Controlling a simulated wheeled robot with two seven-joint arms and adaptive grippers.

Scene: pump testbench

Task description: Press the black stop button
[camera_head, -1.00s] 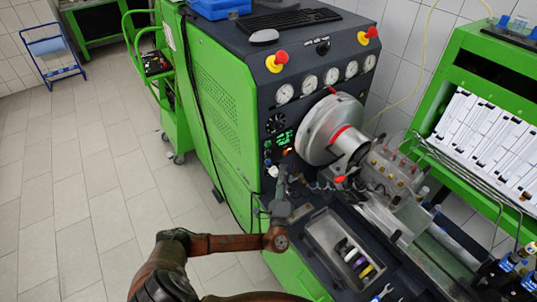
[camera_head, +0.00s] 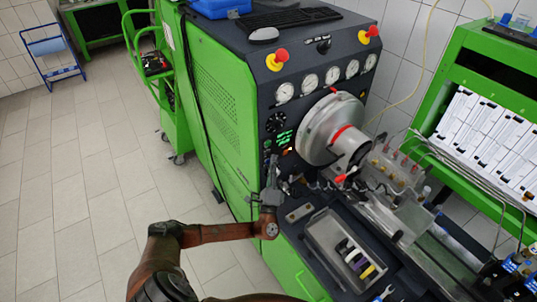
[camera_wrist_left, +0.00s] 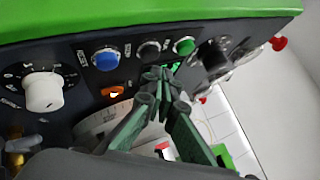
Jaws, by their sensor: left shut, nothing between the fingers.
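The black button (camera_wrist_left: 150,50) sits on the dark control panel between a blue button (camera_wrist_left: 105,58) and a green button (camera_wrist_left: 184,46) in the left wrist view. My left gripper (camera_wrist_left: 158,74) is shut and empty. Its green-grey fingertips are just below the black button in that view, close to the panel; I cannot tell whether they touch it. In the head view my left gripper (camera_head: 272,170) is in front of the lower left of the panel, and I cannot make out the black button there. My right gripper is not in view.
An orange lit switch (camera_wrist_left: 113,92) and a white knob (camera_wrist_left: 45,92) are on the same panel. The silver round housing (camera_head: 333,128) stands right of the gripper.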

